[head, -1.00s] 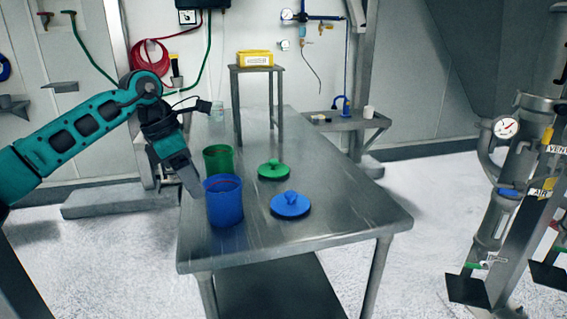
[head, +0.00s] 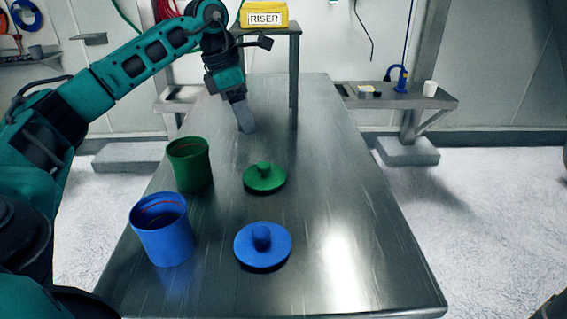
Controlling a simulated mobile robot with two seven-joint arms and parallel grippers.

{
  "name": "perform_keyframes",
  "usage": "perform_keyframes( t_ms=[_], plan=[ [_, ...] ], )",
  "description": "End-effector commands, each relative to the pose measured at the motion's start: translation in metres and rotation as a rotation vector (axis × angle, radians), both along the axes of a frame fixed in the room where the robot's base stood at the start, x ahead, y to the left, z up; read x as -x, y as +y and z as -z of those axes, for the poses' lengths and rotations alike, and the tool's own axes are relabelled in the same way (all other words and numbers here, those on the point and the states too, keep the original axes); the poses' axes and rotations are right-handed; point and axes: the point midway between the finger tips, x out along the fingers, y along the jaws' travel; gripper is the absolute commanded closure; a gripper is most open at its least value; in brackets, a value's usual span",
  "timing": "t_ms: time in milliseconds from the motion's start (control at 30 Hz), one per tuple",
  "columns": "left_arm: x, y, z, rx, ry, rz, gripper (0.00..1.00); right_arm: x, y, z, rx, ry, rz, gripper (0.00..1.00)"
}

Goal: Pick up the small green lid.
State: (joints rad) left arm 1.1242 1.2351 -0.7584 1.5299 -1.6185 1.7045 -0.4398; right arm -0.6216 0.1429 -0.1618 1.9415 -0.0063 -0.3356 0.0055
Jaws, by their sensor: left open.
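The small green lid (head: 264,178) lies on the metal table (head: 340,200), with its round knob facing up. My left gripper (head: 247,128) points down above the table, behind the green lid and a little to its left in the picture. It is open and apart from the lid, and nothing shows between its fingers. The green container (head: 190,165) stands open to the left of the green lid. My right gripper is not in view.
A blue lid (head: 262,246) lies in front of the green lid. An open blue container (head: 162,230) stands at the front left. A yellow box marked RISER (head: 264,15) sits on a small stand at the back. The right side of the table is clear.

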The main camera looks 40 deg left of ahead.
Motion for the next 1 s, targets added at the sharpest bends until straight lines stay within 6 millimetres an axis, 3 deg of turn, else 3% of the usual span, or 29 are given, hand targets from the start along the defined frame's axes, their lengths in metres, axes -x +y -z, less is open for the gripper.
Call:
perform_keyframes(
  t_ms=[167,400,667,1000],
  plan=[
    [-0.003,-0.003,0.016,0.000,0.004,0.001,0.35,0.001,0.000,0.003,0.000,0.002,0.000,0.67],
    [-0.012,-0.010,0.059,0.001,0.003,0.001,0.35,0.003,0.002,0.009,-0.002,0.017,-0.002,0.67],
    [-0.016,-0.013,0.080,0.000,0.002,0.000,0.35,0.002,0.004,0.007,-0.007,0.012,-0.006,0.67],
    [-0.023,-0.019,0.123,0.002,0.001,0.001,0.35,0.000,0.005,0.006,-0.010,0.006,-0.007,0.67]
  ],
)
